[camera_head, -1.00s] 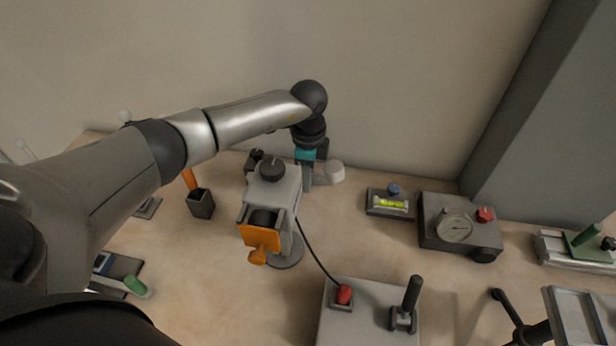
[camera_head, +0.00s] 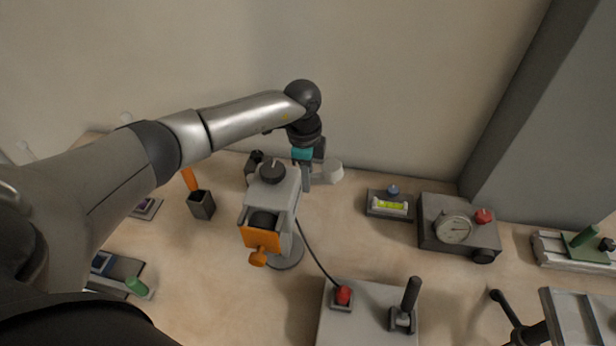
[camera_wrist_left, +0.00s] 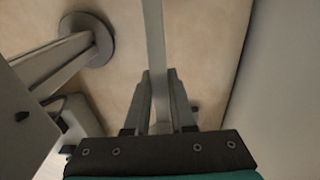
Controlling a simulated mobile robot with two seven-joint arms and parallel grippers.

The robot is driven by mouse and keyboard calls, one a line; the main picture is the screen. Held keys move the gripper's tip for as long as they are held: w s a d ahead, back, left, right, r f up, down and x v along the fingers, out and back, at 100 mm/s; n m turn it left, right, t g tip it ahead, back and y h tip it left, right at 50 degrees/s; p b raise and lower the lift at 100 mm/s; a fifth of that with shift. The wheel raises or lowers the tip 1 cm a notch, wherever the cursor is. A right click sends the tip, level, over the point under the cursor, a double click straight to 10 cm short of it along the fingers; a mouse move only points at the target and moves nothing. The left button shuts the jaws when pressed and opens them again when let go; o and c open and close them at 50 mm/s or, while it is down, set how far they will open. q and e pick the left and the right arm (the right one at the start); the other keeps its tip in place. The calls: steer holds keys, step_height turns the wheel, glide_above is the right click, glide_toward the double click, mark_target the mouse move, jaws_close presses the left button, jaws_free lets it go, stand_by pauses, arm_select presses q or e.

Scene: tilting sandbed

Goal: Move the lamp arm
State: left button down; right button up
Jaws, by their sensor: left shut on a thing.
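My left gripper (camera_head: 306,184) reaches down behind the grey device, near the wall. In the left wrist view its two fingers (camera_wrist_left: 160,100) are shut on a thin, straight grey bar, which I take for the lamp arm (camera_wrist_left: 155,40). The bar runs from between the fingers to the top edge of that view. In the head view the device and the gripper hide most of it. A pale rounded piece (camera_head: 333,171) shows just right of the gripper; I cannot tell whether it belongs to the lamp. My right gripper is not in view.
The grey device with an orange front (camera_head: 262,239) stands on a round base close in front of the gripper. A black cup (camera_head: 201,205) is to its left. A level (camera_head: 390,205), a gauge box (camera_head: 458,240) and a lever box (camera_head: 368,322) stand to the right. The wall (camera_head: 400,90) is close behind.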

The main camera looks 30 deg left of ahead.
arm_select(q)
steer(key=shift+a+r+h+p, duration=0.2)
steer(key=shift+r+h+p, duration=0.15)
steer(key=shift+r, duration=0.15)
steer(key=r+h+p, duration=0.1)
steer(key=a+r+p, duration=0.1)
steer(key=r+t+h+p, duration=0.1)
steer(key=shift+s+a+r+h, duration=0.15)
steer(key=shift+s+a+h, duration=0.1)
steer(key=shift+a+h, duration=0.1)
steer(key=h, duration=0.1)
steer(key=a+r+h, duration=0.2)
steer(key=shift+s+a+r+t+p, duration=0.15)
steer(key=shift+s+r+t+p, duration=0.1)
steer(key=shift+t+p, duration=0.15)
steer(key=shift+s+a+r+t+h+b, duration=0.15)
steer(key=shift+a+r+h+b, duration=0.2)
steer(key=shift+a+h, duration=0.2)
steer(key=shift+s+a+r+t+h+b, duration=0.2)
steer(key=shift+a+r+h, duration=0.25)
steer(key=shift+h, duration=0.2)
steer(key=c, duration=0.8)
jaws_free()
steer(key=shift+o, duration=0.2)
